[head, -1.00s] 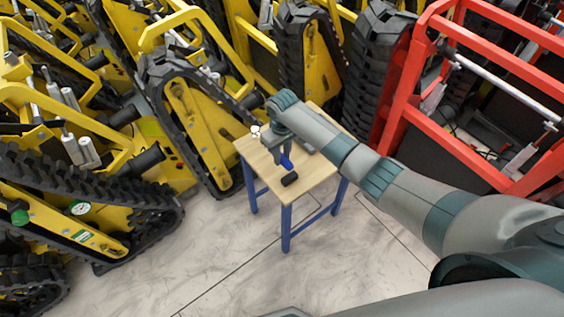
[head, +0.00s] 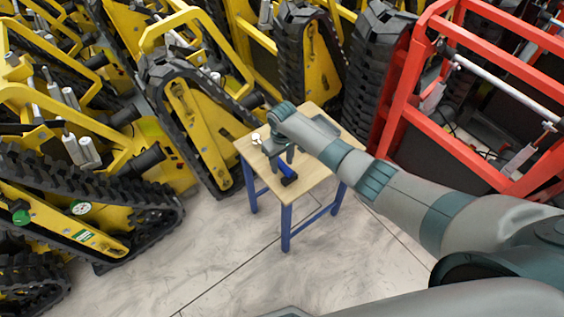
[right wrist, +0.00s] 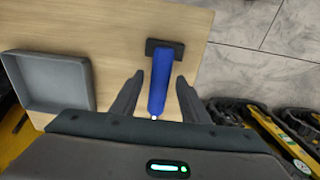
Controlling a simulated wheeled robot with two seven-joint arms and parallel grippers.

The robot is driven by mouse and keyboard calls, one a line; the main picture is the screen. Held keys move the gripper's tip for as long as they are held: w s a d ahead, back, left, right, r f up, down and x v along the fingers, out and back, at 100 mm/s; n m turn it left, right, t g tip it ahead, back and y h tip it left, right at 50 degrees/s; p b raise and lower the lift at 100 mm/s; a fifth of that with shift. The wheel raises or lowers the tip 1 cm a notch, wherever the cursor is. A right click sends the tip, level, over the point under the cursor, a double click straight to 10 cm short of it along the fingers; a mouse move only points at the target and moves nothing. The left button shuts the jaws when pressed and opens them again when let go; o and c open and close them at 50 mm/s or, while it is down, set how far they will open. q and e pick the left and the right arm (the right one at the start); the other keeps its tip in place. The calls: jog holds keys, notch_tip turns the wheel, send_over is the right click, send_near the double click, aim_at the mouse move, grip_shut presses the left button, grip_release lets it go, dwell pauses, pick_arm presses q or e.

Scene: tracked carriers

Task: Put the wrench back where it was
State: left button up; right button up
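A tool with a blue handle (right wrist: 161,82) and a black crosspiece at its end (right wrist: 165,45) lies on a small wooden-topped table (head: 300,192). I cannot tell for sure that it is the wrench. The tool also shows in the head view (head: 287,170), with the black end toward the front. My right gripper (right wrist: 160,84) is open and empty, its two fingers apart on either side of the handle, with clear gaps. In the head view my right gripper (head: 281,160) is over the middle of the table. My left gripper is not in view.
An empty grey tray (right wrist: 52,56) lies on the table beside the tool, mostly behind my arm in the head view. A small whitish object (head: 256,138) is at the table's left edge. Yellow tracked carriers (head: 190,110) and a red frame (head: 405,90) crowd around. Floor in front is clear.

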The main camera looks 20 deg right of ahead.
notch_tip(320, 180, up, 6)
jog(key=shift+s+r, duration=0.1)
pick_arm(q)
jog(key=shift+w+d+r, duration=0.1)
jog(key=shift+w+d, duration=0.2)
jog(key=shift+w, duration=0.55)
pick_arm(e)
jog(key=shift+s+r, duration=0.15)
jog(key=shift+r, duration=2.75)
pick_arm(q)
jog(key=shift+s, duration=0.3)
pick_arm(e)
jog(key=shift+f, duration=0.1)
